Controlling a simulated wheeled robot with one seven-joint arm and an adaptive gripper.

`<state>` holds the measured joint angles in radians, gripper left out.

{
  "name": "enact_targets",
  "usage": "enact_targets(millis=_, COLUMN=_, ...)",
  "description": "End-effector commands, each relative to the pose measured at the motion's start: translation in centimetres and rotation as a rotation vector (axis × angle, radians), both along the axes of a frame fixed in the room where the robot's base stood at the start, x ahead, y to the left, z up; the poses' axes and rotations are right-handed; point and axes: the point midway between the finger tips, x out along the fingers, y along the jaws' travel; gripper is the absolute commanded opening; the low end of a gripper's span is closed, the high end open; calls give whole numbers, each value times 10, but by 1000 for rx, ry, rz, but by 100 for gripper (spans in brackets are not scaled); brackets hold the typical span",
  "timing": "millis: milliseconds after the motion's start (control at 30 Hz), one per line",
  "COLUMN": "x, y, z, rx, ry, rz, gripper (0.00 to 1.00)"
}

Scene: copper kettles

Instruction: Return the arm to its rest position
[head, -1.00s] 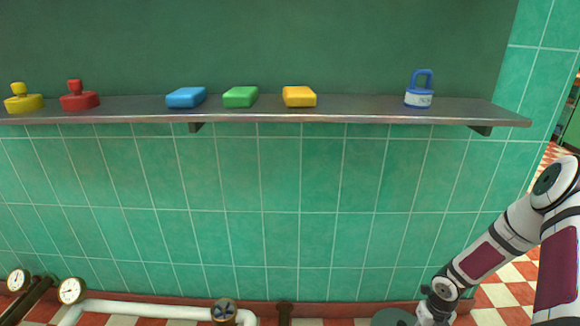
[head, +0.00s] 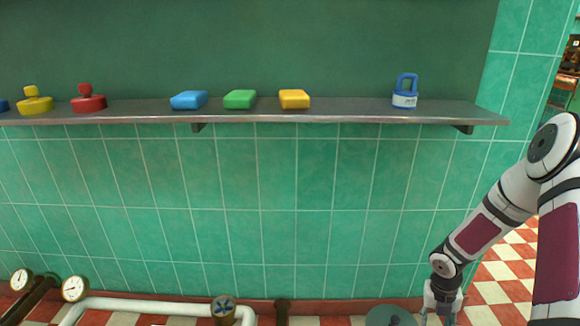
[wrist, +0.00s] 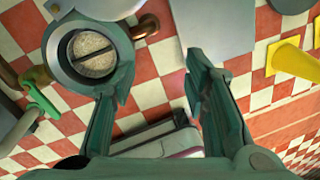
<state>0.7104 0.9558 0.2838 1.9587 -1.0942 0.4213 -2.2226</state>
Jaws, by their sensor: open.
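My gripper (wrist: 160,100) is open and empty in the wrist view, its two dark green fingers spread apart above the red and white checkered floor. In the head view my gripper (head: 440,305) hangs low at the bottom right, pointing down, below the shelf and apart from it. My arm bends down to it from the right edge. The picture's bottom edge cuts off part of the gripper.
A metal shelf (head: 350,110) holds yellow and red knobbed pieces, blue, green and yellow blocks, and a blue padlock-shaped item (head: 405,92). A round vessel (wrist: 93,55) is beside the left finger.

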Motion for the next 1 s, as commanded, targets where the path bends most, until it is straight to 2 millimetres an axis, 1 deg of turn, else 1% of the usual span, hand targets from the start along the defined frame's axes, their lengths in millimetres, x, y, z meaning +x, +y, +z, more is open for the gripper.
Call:
enact_targets(millis=33, x=2, y=-1, z=15, rx=-23, ry=-6, rz=-41, gripper=41)
enact_targets(millis=67, x=3, y=-1, z=24, rx=-37, ry=-9, rz=-71, gripper=41)
enact_targets(millis=167, x=2, y=-2, z=60, rx=-91, ry=-25, rz=-201, gripper=41)
enact_targets(millis=233, x=2, y=0, z=91, rx=-136, ry=-46, rz=-317, gripper=41)
enact_targets(millis=267, x=0, y=2, z=105, rx=-155, ry=-57, rz=-371, gripper=41)
enact_targets(millis=300, x=-2, y=4, z=124, rx=-178, ry=-74, rz=-446, gripper=41)
enact_targets(millis=367, x=-7, y=9, z=151, rx=-211, ry=-101, rz=-557, gripper=41)
enact_targets(millis=400, x=-11, y=14, z=169, rx=-230, ry=-121, rz=-631, gripper=41)
enact_targets(millis=467, x=-18, y=21, z=194, rx=-256, ry=-152, rz=-744, gripper=41)
enact_targets(millis=500, x=-23, y=27, z=210, rx=-269, ry=-175, rz=-820, gripper=41)
enact_targets(millis=567, x=-33, y=36, z=233, rx=-286, ry=-209, rz=-935, gripper=41)
enact_targets(millis=600, x=-39, y=43, z=248, rx=-293, ry=-232, rz=-1010, gripper=41)
enact_targets(millis=700, x=-59, y=61, z=282, rx=-304, ry=-290, rz=-1202, gripper=41)
enact_targets(millis=767, x=-72, y=73, z=301, rx=-303, ry=-323, rz=-1316, gripper=41)
enact_targets(millis=800, x=-81, y=82, z=312, rx=-299, ry=-344, rz=-1392, gripper=41)
enact_targets(millis=867, x=-96, y=94, z=327, rx=-290, ry=-373, rz=-1507, gripper=41)
enact_targets(millis=900, x=-106, y=103, z=337, rx=-281, ry=-389, rz=-1583, gripper=41)
enact_targets(millis=1000, x=-133, y=125, z=357, rx=-250, ry=-423, rz=-1774, gripper=41)
